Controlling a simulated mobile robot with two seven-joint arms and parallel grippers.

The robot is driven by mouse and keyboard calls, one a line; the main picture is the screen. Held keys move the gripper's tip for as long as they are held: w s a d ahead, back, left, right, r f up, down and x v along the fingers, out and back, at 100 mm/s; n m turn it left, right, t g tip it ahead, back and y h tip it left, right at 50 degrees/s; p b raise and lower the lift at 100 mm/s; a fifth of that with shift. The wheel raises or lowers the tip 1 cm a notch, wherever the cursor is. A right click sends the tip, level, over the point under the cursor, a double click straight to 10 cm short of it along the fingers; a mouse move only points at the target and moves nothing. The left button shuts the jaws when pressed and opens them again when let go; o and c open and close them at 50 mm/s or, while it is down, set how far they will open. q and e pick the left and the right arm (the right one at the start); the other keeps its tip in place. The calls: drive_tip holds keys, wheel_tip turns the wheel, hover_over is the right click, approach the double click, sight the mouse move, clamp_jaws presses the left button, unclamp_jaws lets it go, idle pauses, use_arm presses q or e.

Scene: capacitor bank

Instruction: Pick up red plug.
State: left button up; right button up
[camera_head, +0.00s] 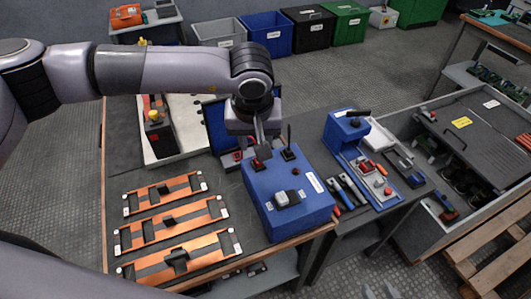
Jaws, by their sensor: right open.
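A blue box (300,207) stands on the workbench with a small red piece (257,164) at its back left corner, which looks like the red plug. A black plug or terminal (289,153) is to its right. Other red parts (231,160) lie just left of the box.
Several orange and black bars (170,225) lie at the front left. A blue tool tray (383,187) and hand tools (345,188) are right of the box. A blue panel (215,125) stands behind the gripper. A grey cabinet (480,140) is at the right.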

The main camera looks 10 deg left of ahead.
use_arm(q)
drive_tip(key=x, duration=0.2)
drive_tip(key=p+x, duration=0.1)
drive_tip(key=x, duration=0.4)
drive_tip(key=shift+w+r+p, duration=0.1)
drive_tip(key=shift+w+p, duration=0.2)
clamp_jaws()
